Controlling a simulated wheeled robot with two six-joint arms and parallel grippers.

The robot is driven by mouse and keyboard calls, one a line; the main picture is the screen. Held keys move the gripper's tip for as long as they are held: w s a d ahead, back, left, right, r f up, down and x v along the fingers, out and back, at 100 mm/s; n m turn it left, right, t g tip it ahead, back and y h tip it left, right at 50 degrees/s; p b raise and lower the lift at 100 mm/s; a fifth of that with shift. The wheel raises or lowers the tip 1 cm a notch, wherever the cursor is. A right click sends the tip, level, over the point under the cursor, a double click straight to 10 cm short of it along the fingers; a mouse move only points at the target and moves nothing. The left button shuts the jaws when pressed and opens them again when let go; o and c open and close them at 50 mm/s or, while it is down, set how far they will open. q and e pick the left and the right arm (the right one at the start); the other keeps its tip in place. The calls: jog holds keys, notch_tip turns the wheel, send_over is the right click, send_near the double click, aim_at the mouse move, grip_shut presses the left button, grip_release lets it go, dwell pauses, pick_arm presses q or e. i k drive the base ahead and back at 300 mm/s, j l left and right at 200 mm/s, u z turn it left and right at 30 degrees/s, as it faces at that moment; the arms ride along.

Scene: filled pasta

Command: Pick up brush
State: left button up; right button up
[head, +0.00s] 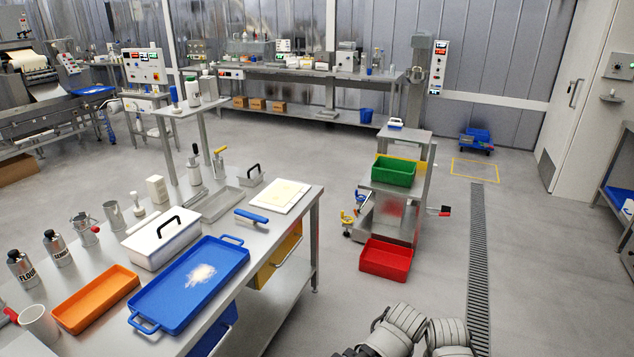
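A red and black object (440,211) sticks out from the cart's right side, also unclear. Grey rounded parts of my arms show at the bottom right of centre. I cannot see either gripper's fingers, and nothing held shows.
The steel table (313,200) carries a blue tray (236,262) with white powder, an orange tray (95,300), a white box, canisters and bottles. The cart bears a green bin (393,171); a red bin (385,259) sits low in front. Floor right of the cart is open.

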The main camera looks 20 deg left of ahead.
aim_at(248, 217)
jog(key=i+l+u, duration=0.1)
jog(key=i, duration=1.3)
jog(key=i+u, duration=0.85)
jog(key=i+j+u, duration=0.15)
jog(key=i+u, duration=0.15)
jog(key=u, duration=0.15)
jog(key=i+u, duration=0.3)
jog(key=u, duration=0.15)
